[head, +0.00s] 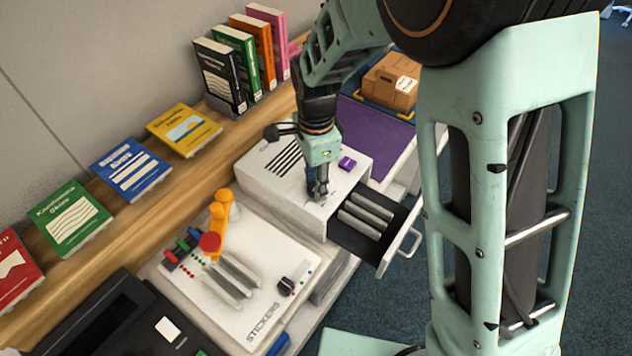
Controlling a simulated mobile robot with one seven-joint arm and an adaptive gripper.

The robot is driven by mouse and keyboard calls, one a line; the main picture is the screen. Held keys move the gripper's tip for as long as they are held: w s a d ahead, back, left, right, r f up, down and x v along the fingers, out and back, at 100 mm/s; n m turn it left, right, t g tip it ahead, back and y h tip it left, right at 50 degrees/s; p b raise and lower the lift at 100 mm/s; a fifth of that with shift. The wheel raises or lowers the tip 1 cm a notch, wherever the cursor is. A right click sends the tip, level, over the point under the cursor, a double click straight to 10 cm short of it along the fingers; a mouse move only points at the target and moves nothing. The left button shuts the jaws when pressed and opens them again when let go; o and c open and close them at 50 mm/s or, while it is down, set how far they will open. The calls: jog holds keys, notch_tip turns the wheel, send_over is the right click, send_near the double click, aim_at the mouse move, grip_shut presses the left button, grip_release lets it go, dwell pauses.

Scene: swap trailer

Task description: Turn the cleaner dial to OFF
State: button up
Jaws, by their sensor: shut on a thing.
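The cleaner looks to be the white box (282,196) with black vent slots and a purple button (347,163) on top. My gripper (318,192) points down onto the box's top, near its front edge, left of the purple button. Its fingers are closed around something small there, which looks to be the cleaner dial. The fingers hide the dial, so its pointer and setting cannot be read. An open black drawer (345,240) with several grey bars sticks out from the box's front.
A white STICKERS machine (262,312) with an orange arm (223,208) and a black knob (287,285) stands in front. A shelf with several books runs along the wall. A purple mat (375,135) and a cardboard box (391,80) lie behind. The drawer handle (408,243) juts toward the aisle.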

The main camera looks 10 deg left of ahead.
jog(key=n+b, duration=0.1)
jog(key=n, duration=0.3)
jog(key=shift+n, duration=0.3)
jog(key=n, duration=0.4)
jog(key=shift+n+b, duration=0.3)
jog(key=shift+b, duration=0.05)
jog(key=n, duration=0.4)
jog(key=shift+n, duration=0.3)
jog(key=n, duration=0.3)
jog(key=shift+n, duration=0.3)
jog(key=n, duration=0.4)
jog(key=shift+r+n, duration=0.1)
jog(key=shift+n, duration=0.2)
jog(key=n+p, duration=0.1)
jog(key=n, duration=0.2)
jog(key=shift+n, duration=0.3)
jog(key=n+p, duration=0.1)
jog(key=n, duration=0.3)
jog(key=shift+p, duration=0.3)
jog(key=shift+n+p, duration=0.65)
jog(key=shift+n, duration=1.45)
